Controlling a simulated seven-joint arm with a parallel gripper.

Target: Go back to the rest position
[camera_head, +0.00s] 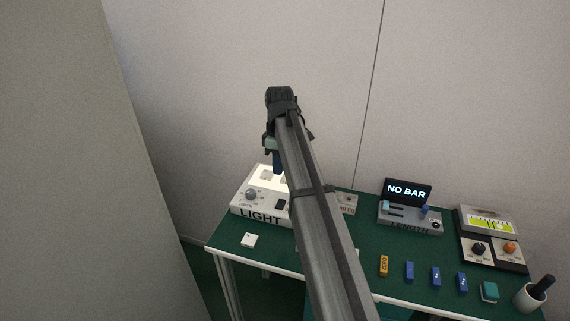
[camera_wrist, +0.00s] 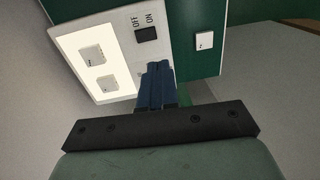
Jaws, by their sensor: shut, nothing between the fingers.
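My gripper (camera_head: 278,167) is above the light box (camera_head: 240,207) on the left of the green table, with my arm reaching across the head view. In the wrist view my gripper (camera_wrist: 160,68) shows as two blue fingers pressed together, with nothing between them. The fingers overlap the edge of the light box (camera_wrist: 122,30) below in the picture. I cannot tell the exact height between them. The lit panel carries two small white square pieces (camera_wrist: 91,57), and a black OFF/ON switch (camera_wrist: 146,34) sits beside it.
A white block (camera_head: 249,240) lies on the green table (camera_head: 350,248) near its left front. At right stand the length gauge (camera_head: 410,218) showing NO BAR, a device with knobs (camera_head: 492,240), and a cup (camera_head: 530,297). Several small blocks (camera_head: 409,271) line the front. A wall panel (camera_head: 60,180) stands left.

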